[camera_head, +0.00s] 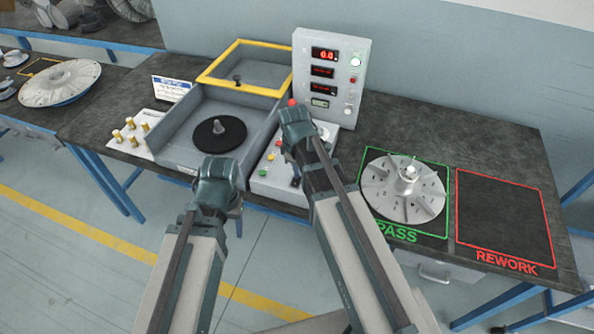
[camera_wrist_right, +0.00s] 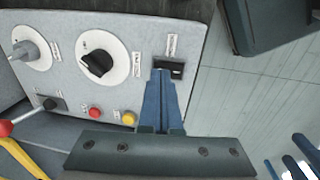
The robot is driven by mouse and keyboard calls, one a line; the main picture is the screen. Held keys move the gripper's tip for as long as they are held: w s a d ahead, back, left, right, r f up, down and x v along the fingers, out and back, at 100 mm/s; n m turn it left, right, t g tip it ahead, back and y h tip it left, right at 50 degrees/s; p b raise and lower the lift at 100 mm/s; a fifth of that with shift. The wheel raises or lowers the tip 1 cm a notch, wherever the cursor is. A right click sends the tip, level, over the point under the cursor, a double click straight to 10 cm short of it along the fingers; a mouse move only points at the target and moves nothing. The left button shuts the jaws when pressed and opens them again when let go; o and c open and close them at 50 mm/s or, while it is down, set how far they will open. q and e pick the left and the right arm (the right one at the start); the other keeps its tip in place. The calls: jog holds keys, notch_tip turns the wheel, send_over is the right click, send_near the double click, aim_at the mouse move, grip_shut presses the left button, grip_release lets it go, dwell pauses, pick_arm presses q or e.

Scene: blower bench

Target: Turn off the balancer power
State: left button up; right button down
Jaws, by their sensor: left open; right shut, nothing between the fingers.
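The balancer (camera_head: 180,150) stands on the bench with a round black plate in its well. Its upright panel (camera_head: 331,75) shows a lit red "0.0". A black rocker switch (camera_wrist_right: 176,66) sits at the edge of the sloped control panel (camera_wrist_right: 70,75). My right gripper (camera_wrist_right: 164,74) is shut and empty, with its blue fingertips at the rocker switch, covering part of it; I cannot tell if they touch. In the head view the right arm hides much of the control panel. My left gripper (camera_head: 238,222) is open and empty in front of the balancer.
Red and yellow buttons (camera_wrist_right: 95,112) and a black knob (camera_wrist_right: 97,63) are near the right fingers. A red-tipped lever (camera_head: 292,102) stands behind my right wrist. A bladed rotor (camera_head: 402,190) lies in the PASS area; the REWORK area (camera_head: 505,218) is empty.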

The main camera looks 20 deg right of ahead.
pick_arm(q)
jog(key=shift+f+b, duration=0.3)
jog(key=shift+f, duration=0.3)
pick_arm(e)
jog(key=shift+f, duration=0.65)
jog(key=shift+d, duration=0.1)
jog(key=shift+w+f, duration=0.1)
jog(key=shift+f, duration=0.1)
jog(key=shift+r, duration=0.1)
pick_arm(q)
jog(key=shift+f, duration=0.15)
pick_arm(e)
jog(key=shift+s, duration=0.2)
jog(key=shift+s+a, duration=0.25)
jog(key=shift+s, duration=0.05)
jog(key=shift+s+a+r, duration=0.1)
jog(key=shift+s+a, duration=0.1)
jog(key=shift+s, duration=0.05)
